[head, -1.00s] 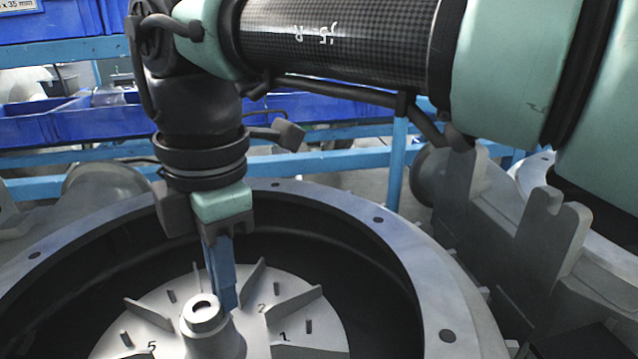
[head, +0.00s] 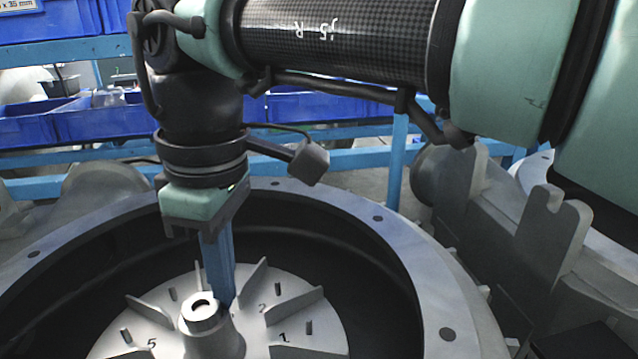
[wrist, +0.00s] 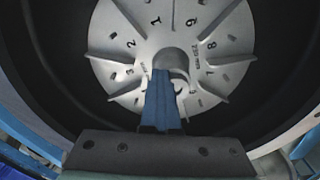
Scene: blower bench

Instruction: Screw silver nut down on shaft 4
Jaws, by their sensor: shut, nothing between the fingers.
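My gripper (head: 228,300) points down into the housing, its blue fingers shut and empty. In the head view its tips are just behind the central hub (head: 203,309), partly hidden by it. In the wrist view the closed fingers (wrist: 160,75) reach over the hub's edge. The grey impeller disc (head: 275,270) has several radial fins and short studs. One stud (head: 172,294) stands left of the fingers and another (head: 125,335) is farther left. Labels 1, 2 and 5 show in the head view; I cannot read a 4. I cannot make out a silver nut.
The round housing rim (head: 400,260) surrounds the disc, with dark depth between them. Raised fins (head: 252,282) stand close to my fingers. A grey bracket (head: 550,240) stands at the right. Blue bins (head: 95,122) on a blue rack are behind.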

